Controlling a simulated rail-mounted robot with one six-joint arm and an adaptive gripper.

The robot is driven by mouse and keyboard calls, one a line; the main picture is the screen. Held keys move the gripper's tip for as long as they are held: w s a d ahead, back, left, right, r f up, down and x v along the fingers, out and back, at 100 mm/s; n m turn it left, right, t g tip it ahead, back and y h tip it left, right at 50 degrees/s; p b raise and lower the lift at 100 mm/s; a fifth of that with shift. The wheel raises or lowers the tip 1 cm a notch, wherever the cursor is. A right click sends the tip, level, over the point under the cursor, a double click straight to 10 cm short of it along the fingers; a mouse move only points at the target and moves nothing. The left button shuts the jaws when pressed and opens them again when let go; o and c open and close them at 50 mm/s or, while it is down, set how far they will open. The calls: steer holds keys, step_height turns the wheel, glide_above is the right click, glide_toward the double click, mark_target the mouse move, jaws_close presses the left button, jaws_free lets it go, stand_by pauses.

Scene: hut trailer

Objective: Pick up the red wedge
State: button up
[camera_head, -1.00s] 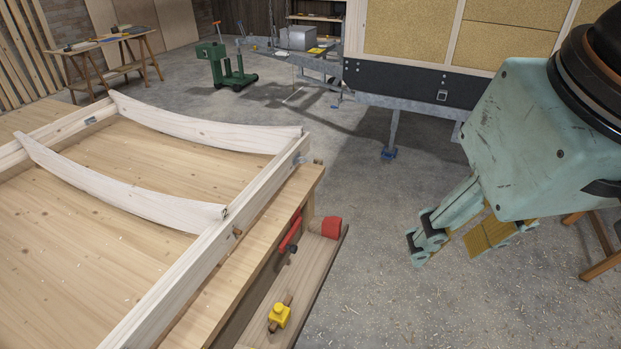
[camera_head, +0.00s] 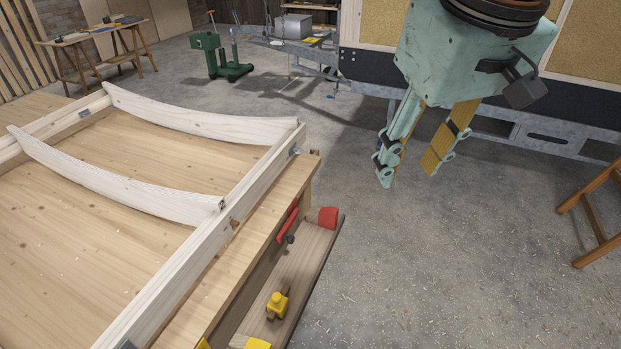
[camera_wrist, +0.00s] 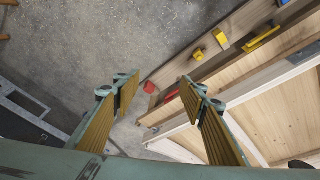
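The red wedge (camera_head: 328,217) sits at the far end of the narrow wooden ledge (camera_head: 314,262) along the side of the workbench. In the wrist view the wedge (camera_wrist: 150,87) shows between my fingertips, well beyond them. My gripper (camera_head: 408,176) is open and empty, with its two yellow-padded fingers apart and pointing down. In the head view it hangs above the floor, to the right of the wedge and higher, clear of the ledge.
A red-handled tool (camera_head: 288,222) is beside the wedge at the bench edge. A yellow piece (camera_head: 277,304) stands nearer on the ledge. A pale wooden frame (camera_head: 194,268) lies on the bench. A wooden trestle (camera_head: 597,215) stands at right; the floor between is open.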

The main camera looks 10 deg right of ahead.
steer(key=w+f+n+p, duration=0.1)
steer(key=w+f+n, duration=0.25)
steer(key=w, duration=1.45)
steer(key=n+g+p, duration=0.3)
steer(key=n, duration=0.3)
glide_above(331, 210)
step_height(331, 210, down, 46)
steer(key=shift+w+f+n, duration=0.1)
steer(key=shift+f+n, duration=0.1)
steer(key=shift+n, duration=0.05)
steer(key=shift+f, duration=0.1)
steer(key=shift+f+b, duration=0.9)
steer(key=shift+f, duration=3.3)
steer(key=shift+f, duration=0.1)
